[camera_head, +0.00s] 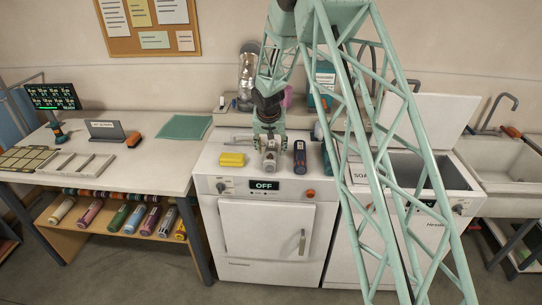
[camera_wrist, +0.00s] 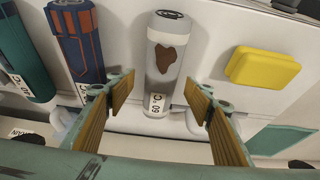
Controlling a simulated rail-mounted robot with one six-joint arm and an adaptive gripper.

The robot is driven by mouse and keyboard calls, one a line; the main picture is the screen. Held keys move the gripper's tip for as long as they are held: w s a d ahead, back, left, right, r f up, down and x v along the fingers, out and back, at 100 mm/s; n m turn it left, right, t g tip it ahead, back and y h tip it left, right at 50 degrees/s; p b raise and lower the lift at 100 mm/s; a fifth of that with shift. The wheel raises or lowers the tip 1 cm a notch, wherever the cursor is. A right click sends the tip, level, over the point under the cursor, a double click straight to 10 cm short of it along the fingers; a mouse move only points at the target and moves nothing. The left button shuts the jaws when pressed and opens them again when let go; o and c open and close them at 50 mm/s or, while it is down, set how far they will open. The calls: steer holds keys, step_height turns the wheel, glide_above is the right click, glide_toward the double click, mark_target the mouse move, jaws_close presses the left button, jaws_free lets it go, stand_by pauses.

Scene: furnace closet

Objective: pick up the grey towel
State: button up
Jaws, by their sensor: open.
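The grey towel (camera_head: 269,163) appears to be the rolled grey cylinder on top of the white machine, below my gripper. In the wrist view the grey towel (camera_wrist: 165,84) has a brown stain and a white "60 °C" tag at its near end. My gripper (camera_head: 269,141) is over the machine top with its jaws apart. In the wrist view my gripper (camera_wrist: 162,96) has one finger on each side of the roll's tagged end, with visible gaps. I cannot tell the exact height of the fingertips above the machine top.
A dark blue and red roll (camera_head: 300,157) lies right of the towel, with a teal roll (camera_wrist: 26,55) beyond it. A yellow block (camera_head: 232,159) lies left. The white machine (camera_head: 268,235) shows "OFF". A table (camera_head: 165,165) with a green mat (camera_head: 184,127) stands left.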

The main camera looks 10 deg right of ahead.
mark_target(271, 151)
steer(key=shift+x, duration=1.6)
steer(key=shift+c, duration=0.7)
steer(key=c, duration=0.9)
steer(key=shift+r, duration=0.15)
step_height(271, 151, up, 28)
steer(key=shift+f, duration=0.15)
